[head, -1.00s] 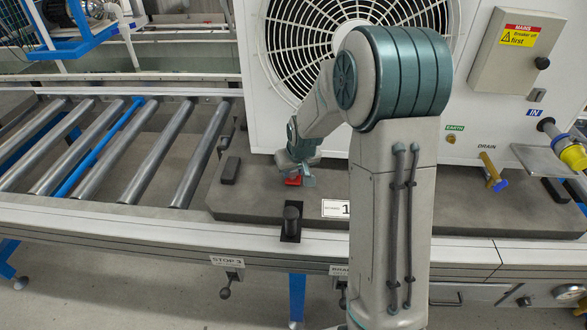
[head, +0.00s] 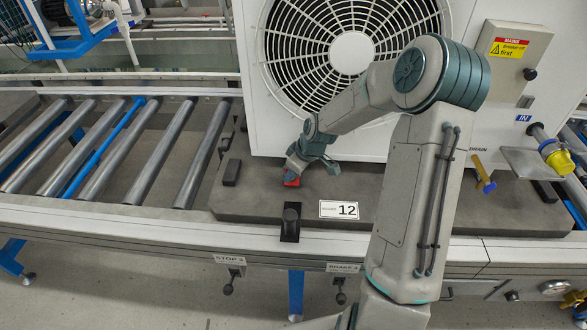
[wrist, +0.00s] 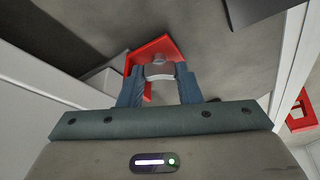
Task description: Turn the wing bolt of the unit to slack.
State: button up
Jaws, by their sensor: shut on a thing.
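The unit is a large white box with a round fan grille (head: 345,52), standing on a dark grey base. A red bracket (head: 292,182) sits low at its front edge; it also shows in the wrist view (wrist: 155,46). A small silver-grey piece (wrist: 158,71), apparently the wing bolt, sits at that bracket. My gripper (wrist: 158,80) is shut on it, with one finger on each side. In the head view my gripper (head: 312,168) points down at the bracket and hides the bolt. The bolt's exact angle cannot be told.
A black post (head: 290,220) and a white "12" card (head: 339,210) are on the base in front. A mains box (head: 507,55), a yellow drain valve (head: 483,174) and a yellow connector (head: 556,158) are at right. Rollers (head: 100,150) lie at left. Another red bracket (wrist: 302,112) shows in the wrist view.

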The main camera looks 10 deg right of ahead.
dwell(0.5)
jog(key=o, duration=1)
jog(key=shift+r, duration=0.1)
jog(key=p+v, duration=0.2)
jog(key=v, duration=1.1)
jog(key=shift+d+r+p, duration=0.15)
jog(key=shift+r+p, duration=0.2)
jog(key=shift+p, duration=0.05)
